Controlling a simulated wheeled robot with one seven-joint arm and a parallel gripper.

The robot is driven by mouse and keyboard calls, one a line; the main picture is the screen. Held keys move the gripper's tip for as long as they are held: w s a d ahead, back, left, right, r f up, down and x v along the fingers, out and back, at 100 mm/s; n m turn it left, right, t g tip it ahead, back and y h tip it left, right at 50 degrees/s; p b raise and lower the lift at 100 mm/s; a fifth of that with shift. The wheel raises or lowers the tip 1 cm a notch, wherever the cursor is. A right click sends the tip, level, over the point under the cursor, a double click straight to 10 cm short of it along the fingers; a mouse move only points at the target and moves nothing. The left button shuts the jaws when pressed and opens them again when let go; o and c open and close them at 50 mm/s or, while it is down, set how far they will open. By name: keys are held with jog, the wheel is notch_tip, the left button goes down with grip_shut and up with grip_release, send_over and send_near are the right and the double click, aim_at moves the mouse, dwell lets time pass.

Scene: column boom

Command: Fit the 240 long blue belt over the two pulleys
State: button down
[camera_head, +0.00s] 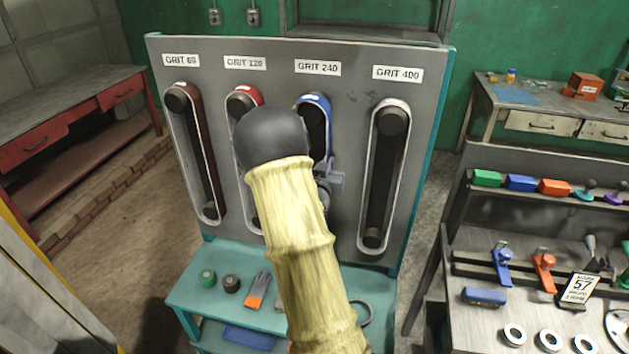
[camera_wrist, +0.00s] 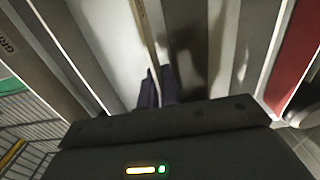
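The blue belt (camera_head: 315,97) is under the GRIT 240 label and curves over the top of that station; its lower run is hidden behind my arm. The upper pulley (camera_head: 313,115) is dark inside the loop; the lower pulley is hidden. My gripper (camera_head: 328,188) is at the belt's right run, partly covered by my arm. In the wrist view my gripper's dark fingers (camera_wrist: 158,88) are close together on either side of a thin tan strip, which looks like the belt's edge (camera_wrist: 146,35). Whether the belt is seated on both pulleys cannot be told.
The grey panel (camera_head: 347,150) also holds GRIT 80 (camera_head: 194,150), GRIT 120 (camera_head: 244,92) and GRIT 400 (camera_head: 389,170) belts. A teal bench (camera_head: 215,312) with small items stands below. A tool bench (camera_head: 470,325) is at right; open floor is at left.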

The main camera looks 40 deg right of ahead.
jog(key=shift+b+v, duration=0.95)
jog(key=shift+v, duration=1.85)
